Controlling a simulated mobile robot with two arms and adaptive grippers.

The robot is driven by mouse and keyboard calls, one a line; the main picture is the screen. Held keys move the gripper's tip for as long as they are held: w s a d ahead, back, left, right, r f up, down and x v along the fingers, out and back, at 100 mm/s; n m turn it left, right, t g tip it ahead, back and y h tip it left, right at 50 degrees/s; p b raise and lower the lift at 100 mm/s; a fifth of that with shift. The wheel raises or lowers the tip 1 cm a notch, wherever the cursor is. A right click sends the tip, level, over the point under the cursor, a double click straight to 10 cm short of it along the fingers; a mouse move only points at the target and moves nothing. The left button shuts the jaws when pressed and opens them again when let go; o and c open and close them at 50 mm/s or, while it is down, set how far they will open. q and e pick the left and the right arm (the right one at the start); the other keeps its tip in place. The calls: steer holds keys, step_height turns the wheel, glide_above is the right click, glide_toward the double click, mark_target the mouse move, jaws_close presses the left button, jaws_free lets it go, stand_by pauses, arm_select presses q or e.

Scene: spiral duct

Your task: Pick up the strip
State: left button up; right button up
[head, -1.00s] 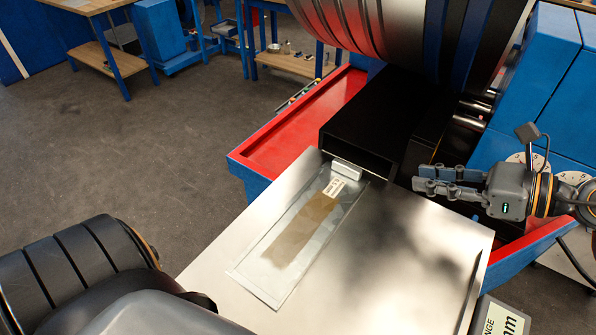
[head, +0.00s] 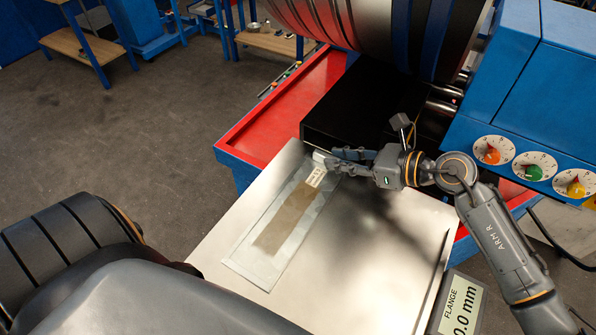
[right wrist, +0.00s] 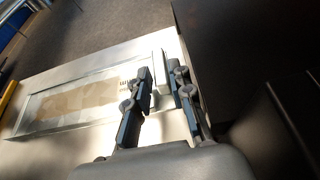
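The strip (head: 285,222) is a long brown band with a pale printed label at its far end. It lies inside a clear flat sleeve or tray (head: 250,265) on the metal table. In the right wrist view the strip (right wrist: 75,103) lies to the left of my fingers. A small pale block (right wrist: 160,65) sits at the sleeve's labelled end. My right gripper (head: 328,160) is at this block, its fingers apart with the block showing between and beyond them. I cannot tell if they touch it. My left gripper is out of view.
The bare metal table (head: 350,260) has free room right of the sleeve. A black box-like part (head: 345,115) stands close behind the gripper. A red tray (head: 285,115), a large ribbed metal duct (head: 335,20) and a blue machine with dials (head: 540,80) lie beyond.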

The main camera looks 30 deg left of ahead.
steer(key=shift+a+f, duration=0.15)
steer(key=shift+a, duration=0.1)
steer(key=shift+d, duration=0.15)
jaws_close()
steer(key=shift+r, duration=0.2)
